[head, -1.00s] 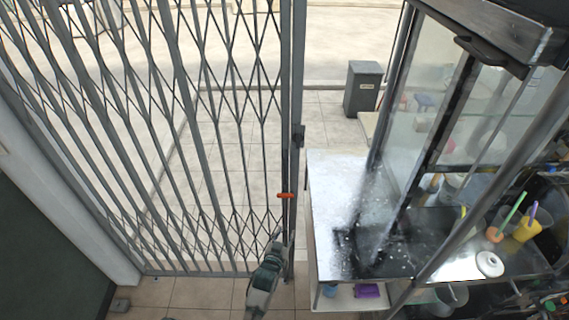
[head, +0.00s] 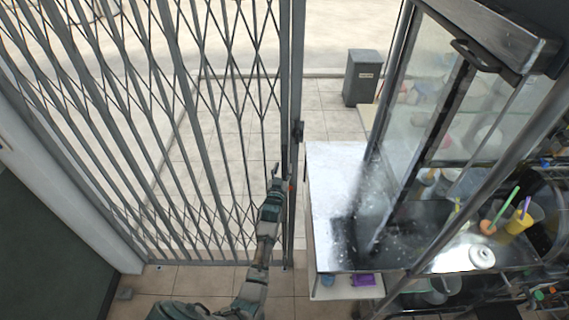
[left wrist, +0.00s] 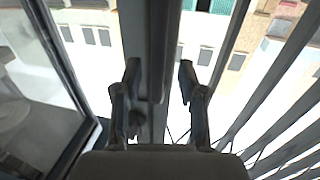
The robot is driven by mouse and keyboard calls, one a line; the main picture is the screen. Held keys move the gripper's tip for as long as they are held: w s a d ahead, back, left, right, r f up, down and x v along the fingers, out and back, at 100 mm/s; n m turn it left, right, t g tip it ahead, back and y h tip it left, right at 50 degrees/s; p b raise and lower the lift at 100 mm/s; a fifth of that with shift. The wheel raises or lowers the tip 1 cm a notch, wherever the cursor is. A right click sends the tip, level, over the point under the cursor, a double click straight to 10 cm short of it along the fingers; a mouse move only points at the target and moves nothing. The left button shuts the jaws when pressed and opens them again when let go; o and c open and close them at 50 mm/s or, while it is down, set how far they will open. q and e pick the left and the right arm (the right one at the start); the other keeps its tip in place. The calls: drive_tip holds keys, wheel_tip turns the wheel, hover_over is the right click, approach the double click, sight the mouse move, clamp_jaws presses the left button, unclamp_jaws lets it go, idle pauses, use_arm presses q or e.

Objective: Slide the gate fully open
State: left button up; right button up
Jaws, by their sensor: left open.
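The grey folding lattice gate (head: 187,130) stretches across the left half of the head view, from the left wall to its upright end post (head: 297,90). A dark latch piece (head: 298,131) sits on that post. A small bit of an orange-red handle (head: 291,187) shows beside my gripper, which hides most of it. My left gripper (head: 277,170) is at the end post, near the handle's height. In the left wrist view, my open fingers (left wrist: 160,73) stand on either side of the grey post (left wrist: 152,40). Contact cannot be made out. My right gripper is not in view.
A metal counter (head: 335,185) with a glass case (head: 425,110) stands close right of the end post. Cups and a white round item (head: 482,257) are on it. A grey bin (head: 362,78) stands outside. Tiled floor is clear in front of the gate.

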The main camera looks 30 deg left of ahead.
sight(285, 166)
use_arm(q)
drive_tip(key=shift+x, duration=1.2)
drive_tip(key=shift+w+a, duration=0.1)
drive_tip(key=shift+w, duration=0.2)
drive_tip(key=shift+d, duration=0.2)
drive_tip(key=shift+c, duration=0.2)
clamp_jaws()
drive_tip(key=shift+a, duration=0.1)
